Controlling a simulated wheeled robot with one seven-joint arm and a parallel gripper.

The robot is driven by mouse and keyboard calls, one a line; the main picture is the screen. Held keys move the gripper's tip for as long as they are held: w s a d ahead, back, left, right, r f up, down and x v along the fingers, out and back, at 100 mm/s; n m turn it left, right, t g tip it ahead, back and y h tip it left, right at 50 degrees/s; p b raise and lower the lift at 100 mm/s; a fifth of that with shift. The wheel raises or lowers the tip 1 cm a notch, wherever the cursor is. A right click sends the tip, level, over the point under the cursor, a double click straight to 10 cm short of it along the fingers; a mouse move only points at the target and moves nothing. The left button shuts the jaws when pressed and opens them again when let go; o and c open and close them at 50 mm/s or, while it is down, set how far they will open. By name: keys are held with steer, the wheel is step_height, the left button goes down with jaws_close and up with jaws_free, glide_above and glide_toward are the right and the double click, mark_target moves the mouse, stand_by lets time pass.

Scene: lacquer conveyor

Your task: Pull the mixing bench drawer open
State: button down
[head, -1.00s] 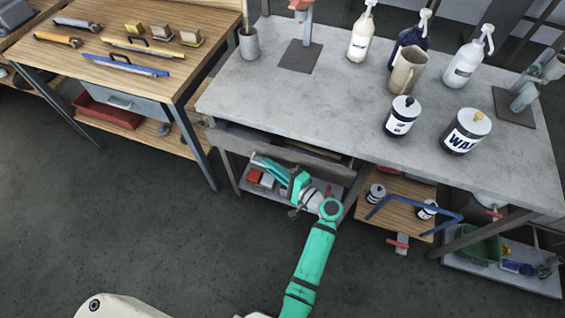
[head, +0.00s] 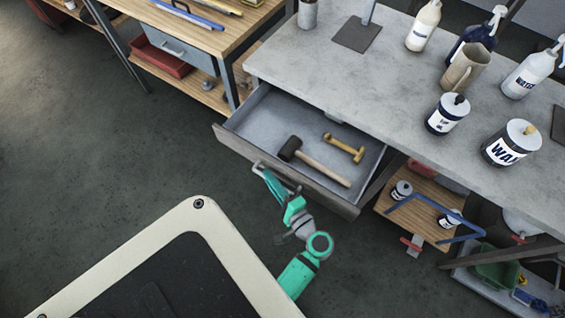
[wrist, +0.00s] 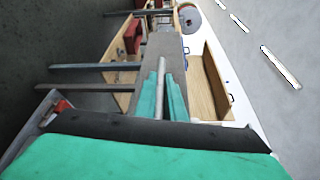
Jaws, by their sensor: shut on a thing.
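The mixing bench drawer (head: 262,118) stands well out from under the grey bench top, its grey inside visible from above. My teal gripper (head: 262,172) is at the drawer's front, shut on the bar handle (wrist: 161,72). In the wrist view the teal fingers (wrist: 162,92) lie on both sides of the handle, in front of the drawer's grey-brown face. Part of the handle is hidden by the gripper in the head view.
A wooden workbench (head: 215,38) stands to the left. A low wooden shelf (head: 425,205) with cans is right of the drawer. Open floor lies left of the drawer.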

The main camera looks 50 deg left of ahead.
steer(key=shift+w+d, duration=0.1)
steer(key=shift+d, duration=0.1)
steer(key=c, duration=1.8)
jaws_free()
steer(key=shift+c, duration=0.2)
steer(key=s+d, duration=0.1)
steer(key=d, duration=0.9)
steer(key=shift+s+d+r, duration=0.15)
steer(key=shift+d+r, duration=0.15)
steer(key=shift+r, duration=0.1)
